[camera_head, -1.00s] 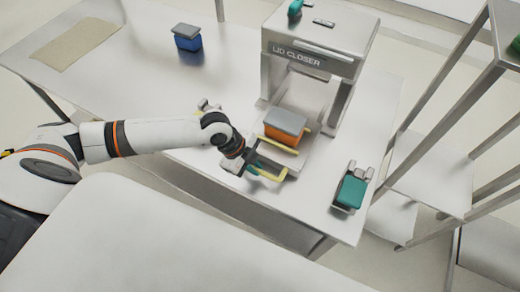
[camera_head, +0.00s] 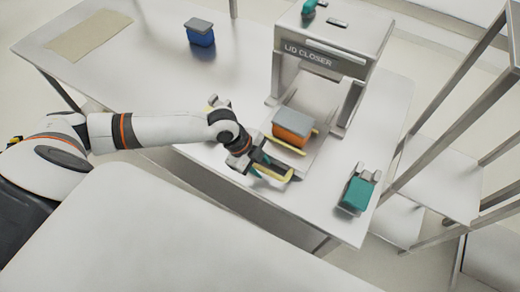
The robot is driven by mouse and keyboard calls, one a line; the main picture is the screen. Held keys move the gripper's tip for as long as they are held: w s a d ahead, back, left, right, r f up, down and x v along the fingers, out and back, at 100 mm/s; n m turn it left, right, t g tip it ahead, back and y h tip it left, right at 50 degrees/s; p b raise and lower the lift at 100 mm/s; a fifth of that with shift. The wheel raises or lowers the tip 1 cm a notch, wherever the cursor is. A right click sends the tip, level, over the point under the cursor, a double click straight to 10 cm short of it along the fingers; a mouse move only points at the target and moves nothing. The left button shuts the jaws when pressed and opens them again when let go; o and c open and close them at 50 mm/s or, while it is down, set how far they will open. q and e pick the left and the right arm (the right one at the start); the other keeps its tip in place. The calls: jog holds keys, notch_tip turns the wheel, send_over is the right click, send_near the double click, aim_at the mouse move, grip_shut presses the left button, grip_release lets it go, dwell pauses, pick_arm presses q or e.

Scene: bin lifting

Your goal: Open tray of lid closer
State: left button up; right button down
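The lid closer (camera_head: 325,60) is a white machine on the table, marked "LID CLOSER". Its tray (camera_head: 318,148) extends from the front opening. An orange box with a grey lid (camera_head: 292,129) sits on the tray between yellow strips. A yellow handle (camera_head: 272,171) is at the tray's near left. My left gripper (camera_head: 279,163) is at this handle, with its dark fingers apart and partly covering it. Whether the fingers touch the handle I cannot tell. My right gripper is not in view.
A teal box (camera_head: 356,194) in a grey holder stands at the table's right front. A blue box with a grey lid (camera_head: 200,33) and a tan mat (camera_head: 88,36) are at the back left. A metal shelf rack (camera_head: 445,150) stands to the right.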

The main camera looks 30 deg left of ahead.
pick_arm(q)
jog(key=b+v, duration=0.2)
jog(key=v, duration=0.9)
jog(key=shift+a+r, duration=0.15)
jog(key=shift+r, duration=0.15)
